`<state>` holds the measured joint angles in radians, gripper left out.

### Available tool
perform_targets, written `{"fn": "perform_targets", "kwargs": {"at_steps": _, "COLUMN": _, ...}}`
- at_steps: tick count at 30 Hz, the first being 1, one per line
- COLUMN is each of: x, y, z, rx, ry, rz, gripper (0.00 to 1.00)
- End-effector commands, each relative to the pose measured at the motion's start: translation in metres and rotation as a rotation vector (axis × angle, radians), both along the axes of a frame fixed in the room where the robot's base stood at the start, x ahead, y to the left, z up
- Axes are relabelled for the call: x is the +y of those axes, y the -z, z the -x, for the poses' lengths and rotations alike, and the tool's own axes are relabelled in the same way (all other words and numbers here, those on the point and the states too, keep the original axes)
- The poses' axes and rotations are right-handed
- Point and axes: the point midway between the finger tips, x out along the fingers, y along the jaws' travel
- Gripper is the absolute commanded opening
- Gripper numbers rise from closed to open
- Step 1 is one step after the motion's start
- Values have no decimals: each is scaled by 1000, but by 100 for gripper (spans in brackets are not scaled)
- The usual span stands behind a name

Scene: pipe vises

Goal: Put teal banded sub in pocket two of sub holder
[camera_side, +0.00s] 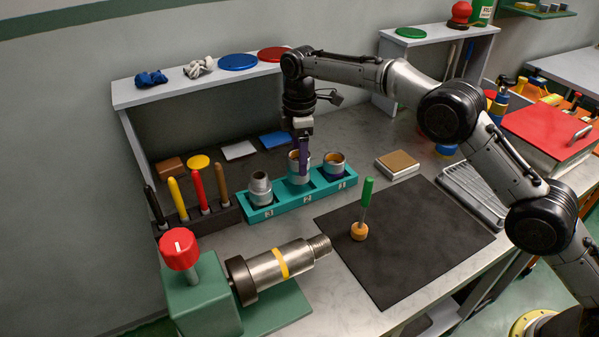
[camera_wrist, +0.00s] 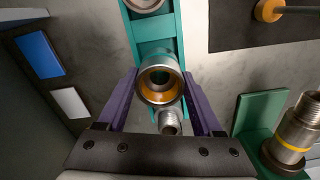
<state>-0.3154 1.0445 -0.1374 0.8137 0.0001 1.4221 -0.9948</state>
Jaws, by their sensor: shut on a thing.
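The teal sub holder (camera_side: 283,209) stands on the bench, with several numbered pockets in a row. My gripper (camera_side: 302,160) has purple fingers and is shut on a metal sub (camera_side: 296,172) with an orange-brown inside. This sub is upright at the middle pocket; whether it is fully seated is hard to tell. The wrist view shows the same sub (camera_wrist: 160,67) between both fingers (camera_wrist: 160,92). A grey sub (camera_side: 260,186) with a narrower neck stands in the left pocket. Another orange-lined sub (camera_side: 334,161) stands in the right pocket.
A green vise (camera_side: 203,300) clamps a yellow-banded pipe (camera_side: 283,262) at front left. A rack of coloured handles (camera_side: 200,213) is left of the holder. A black mat (camera_side: 420,245) with a green-handled tool (camera_side: 366,195) lies to the right. A shelf (camera_side: 205,88) stands behind.

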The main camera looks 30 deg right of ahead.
Motion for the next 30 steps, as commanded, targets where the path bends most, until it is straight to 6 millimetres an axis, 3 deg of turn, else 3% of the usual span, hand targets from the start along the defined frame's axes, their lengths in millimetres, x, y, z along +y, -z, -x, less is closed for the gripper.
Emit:
{"fn": "perform_targets", "kwargs": {"at_steps": 12, "x": 0, "y": 41, "z": -1, "rx": -3, "ry": 0, "rz": -1, "gripper": 0}}
{"fn": "perform_targets", "kwargs": {"at_steps": 25, "x": 0, "y": 46, "z": -1, "rx": -6, "ry": 0, "rz": -2, "gripper": 0}}
{"fn": "perform_targets", "kwargs": {"at_steps": 26, "x": 0, "y": 47, "z": -1, "rx": -3, "ry": 0, "rz": -1, "gripper": 73}}
{"fn": "perform_targets", "kwargs": {"at_steps": 30, "x": 0, "y": 47, "z": -1, "rx": -2, "ry": 0, "rz": -1, "gripper": 97}}
